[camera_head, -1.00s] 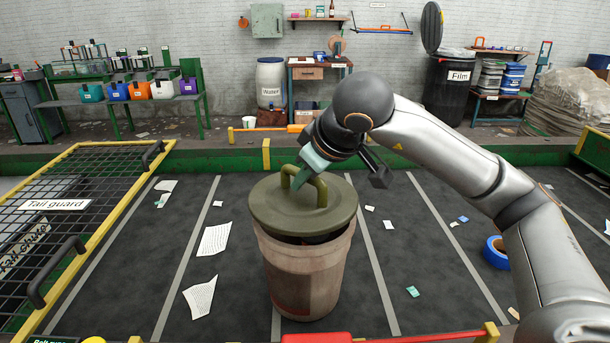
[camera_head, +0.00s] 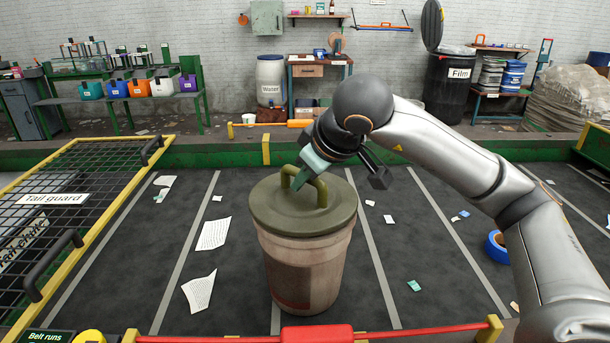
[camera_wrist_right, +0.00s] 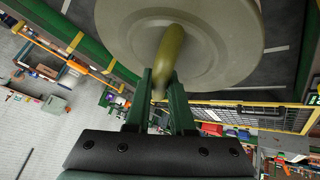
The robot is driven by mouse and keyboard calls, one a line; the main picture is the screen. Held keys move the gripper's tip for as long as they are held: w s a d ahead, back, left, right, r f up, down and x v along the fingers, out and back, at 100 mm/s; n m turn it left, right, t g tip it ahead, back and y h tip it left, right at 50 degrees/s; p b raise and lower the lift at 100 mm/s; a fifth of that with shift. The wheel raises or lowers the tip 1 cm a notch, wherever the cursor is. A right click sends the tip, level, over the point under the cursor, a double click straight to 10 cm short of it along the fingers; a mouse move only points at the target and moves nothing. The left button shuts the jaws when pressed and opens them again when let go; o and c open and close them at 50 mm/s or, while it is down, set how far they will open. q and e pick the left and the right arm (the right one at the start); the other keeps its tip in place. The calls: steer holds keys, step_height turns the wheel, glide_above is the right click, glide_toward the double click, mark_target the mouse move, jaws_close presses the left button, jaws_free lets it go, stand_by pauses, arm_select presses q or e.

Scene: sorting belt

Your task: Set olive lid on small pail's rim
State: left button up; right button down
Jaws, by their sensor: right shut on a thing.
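The olive lid (camera_head: 275,212) lies over the top of the small pail (camera_head: 303,265), close to level, with no dark gap showing at the front. The pail stands upright on the dark belt. My right gripper (camera_head: 302,183) is shut on the lid's arched handle (camera_head: 321,192). In the right wrist view the fingers (camera_wrist_right: 160,90) close on the handle (camera_wrist_right: 168,52), with the lid's disc (camera_wrist_right: 225,45) beyond. The back of the pail's rim is hidden by the lid. My left gripper is not in view.
A red bar (camera_head: 318,333) crosses the near edge of the belt. A yellow-framed mesh guard (camera_head: 75,215) stands at left. Paper sheets (camera_head: 213,234) and a blue tape roll (camera_head: 496,246) lie on the belt, with clear room around the pail.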

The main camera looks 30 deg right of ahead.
steer(key=c, duration=0.7)
jaws_free()
steer(key=v, duration=1.2)
steer(key=shift+s+p, duration=0.2)
steer(key=shift+p, duration=0.15)
steer(key=shift+r, duration=0.1)
